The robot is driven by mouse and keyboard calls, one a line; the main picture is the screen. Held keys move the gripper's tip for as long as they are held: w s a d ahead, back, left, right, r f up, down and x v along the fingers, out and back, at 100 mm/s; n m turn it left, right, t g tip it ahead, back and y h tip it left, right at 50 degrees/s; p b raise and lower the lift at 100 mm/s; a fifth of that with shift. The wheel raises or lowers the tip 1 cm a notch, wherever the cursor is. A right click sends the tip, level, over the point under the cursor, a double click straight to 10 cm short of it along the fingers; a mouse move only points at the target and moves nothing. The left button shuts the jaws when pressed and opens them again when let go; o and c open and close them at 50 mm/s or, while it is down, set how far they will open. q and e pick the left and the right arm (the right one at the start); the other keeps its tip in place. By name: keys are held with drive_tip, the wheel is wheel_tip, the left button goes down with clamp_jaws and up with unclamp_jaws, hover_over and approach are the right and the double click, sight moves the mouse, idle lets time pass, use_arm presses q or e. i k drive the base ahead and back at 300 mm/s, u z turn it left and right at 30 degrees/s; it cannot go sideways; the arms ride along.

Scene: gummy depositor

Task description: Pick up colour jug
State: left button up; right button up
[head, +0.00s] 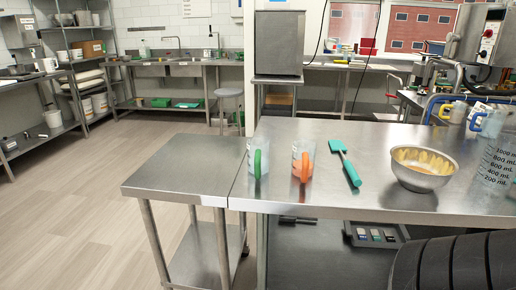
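A clear jug with a green handle (257,164) stands upright near the front left of the steel table. Beside it to the right stands a clear jug with an orange handle (303,161) and what looks like orange contents. At the right edge is a larger clear measuring jug (497,160) with mL marks. I cannot tell which of these is the colour jug. Neither of my grippers is in view.
A teal spatula (346,163) and a metal bowl (423,169) of yellowish contents sit on the steel table (375,203). A lower side table (180,165) adjoins it at left. Small jugs (455,112) and machinery crowd the right. Floor (90,200) is clear at left.

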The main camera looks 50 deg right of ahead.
sight(304, 163)
drive_tip(key=i, duration=0.35)
drive_tip(key=z, duration=1.35)
